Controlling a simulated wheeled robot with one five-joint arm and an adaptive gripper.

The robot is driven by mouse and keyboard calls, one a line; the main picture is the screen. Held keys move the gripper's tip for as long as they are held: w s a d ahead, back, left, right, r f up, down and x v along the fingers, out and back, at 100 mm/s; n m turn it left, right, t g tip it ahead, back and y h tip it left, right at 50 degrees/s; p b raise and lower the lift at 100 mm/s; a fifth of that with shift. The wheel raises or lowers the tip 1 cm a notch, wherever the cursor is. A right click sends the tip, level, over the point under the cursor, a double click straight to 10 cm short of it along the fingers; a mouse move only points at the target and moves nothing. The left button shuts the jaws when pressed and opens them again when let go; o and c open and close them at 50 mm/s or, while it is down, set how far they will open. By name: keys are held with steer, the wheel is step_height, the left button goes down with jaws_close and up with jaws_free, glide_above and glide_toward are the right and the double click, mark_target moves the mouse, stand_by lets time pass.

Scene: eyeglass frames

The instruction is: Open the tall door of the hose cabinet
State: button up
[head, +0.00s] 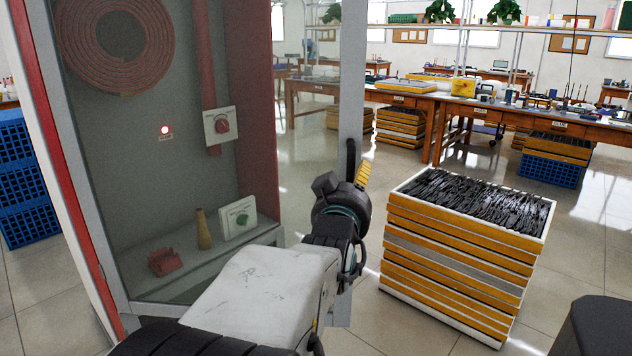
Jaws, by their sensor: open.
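The hose cabinet (62,150) stands at the left, with a red and white outer frame. Its tall glass door has a grey frame, and the right upright of the door (351,90) stands clear of the red inner side wall. The room shows through the glass between them, so the door looks ajar. A black handle (350,155) is on that upright. My gripper (346,181) is open at the handle's lower part, a dark finger on the left and a yellow-tipped part on the right. Whether it touches the handle is hidden.
Behind the glass are a coiled hose (118,42), a red pipe (206,50), a valve box (221,126) and a nozzle (203,230). A stack of yellow trays (450,265) with dark frames stands close right of my gripper. Blue crates (22,190) stand far left. Workbenches (480,112) line the back.

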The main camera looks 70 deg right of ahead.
steer(key=shift+d, duration=0.35)
steer(key=shift+o, duration=0.2)
jaws_close()
